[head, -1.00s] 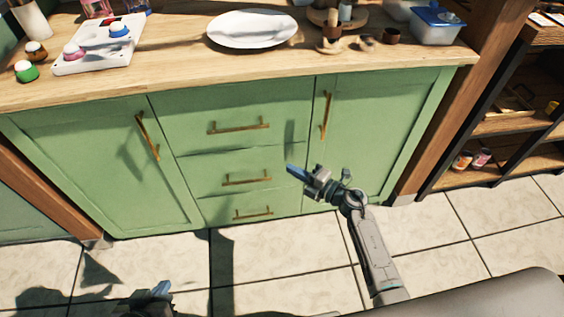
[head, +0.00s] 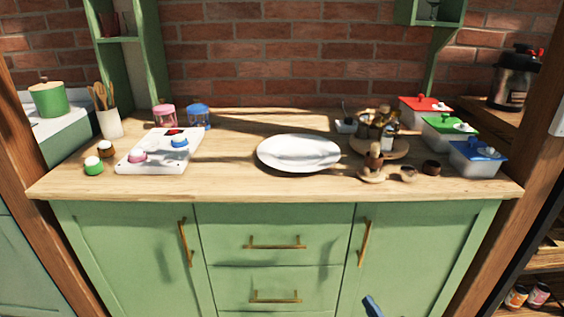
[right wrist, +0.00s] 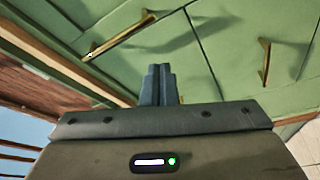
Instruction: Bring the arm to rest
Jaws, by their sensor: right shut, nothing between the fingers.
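My right gripper (right wrist: 158,84) is shut with nothing between its fingers. In the right wrist view it points at the green cabinet front (right wrist: 215,40), with brass handles above and to the right of it. In the head view only a blue fingertip (head: 371,306) of it shows at the bottom edge, in front of the cabinet (head: 275,227) and below the worktop. The rest of my right arm is out of the head view. My left gripper is not in view.
The wooden worktop (head: 230,185) holds a white plate (head: 299,152), a white tray (head: 160,151) with coloured pieces, a wooden stand (head: 380,146) and lidded boxes, the nearest with a blue lid (head: 478,150). Brass handles (head: 275,243) stick out from the cabinet.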

